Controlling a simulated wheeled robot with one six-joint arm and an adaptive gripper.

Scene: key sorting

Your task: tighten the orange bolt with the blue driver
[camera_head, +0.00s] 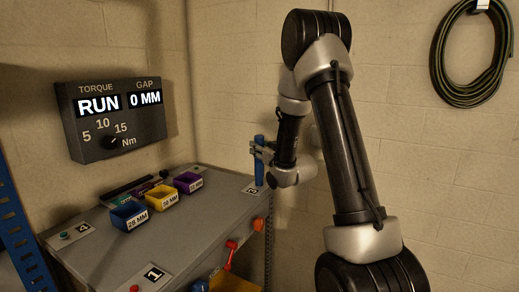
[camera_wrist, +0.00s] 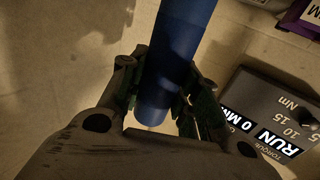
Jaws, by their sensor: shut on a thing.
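The blue driver (camera_head: 259,172) is upright near the far right corner of the grey bench. My gripper (camera_head: 260,150) is shut around its upper part. In the wrist view, the driver (camera_wrist: 178,50) runs between the fingers of my gripper (camera_wrist: 160,98). The driver's lower end and whatever is under it are too small or hidden to make out. An orange part (camera_head: 258,224) sits on the bench's right front edge, below and apart from the driver; I cannot tell whether it is the orange bolt.
The grey bench (camera_head: 190,235) holds blue (camera_head: 129,217), yellow (camera_head: 161,198) and purple (camera_head: 188,183) bins. A red lever (camera_head: 231,250) is on its front. The wall panel (camera_head: 112,118) reads RUN and 0 MM. A cable coil (camera_head: 440,55) hangs at right.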

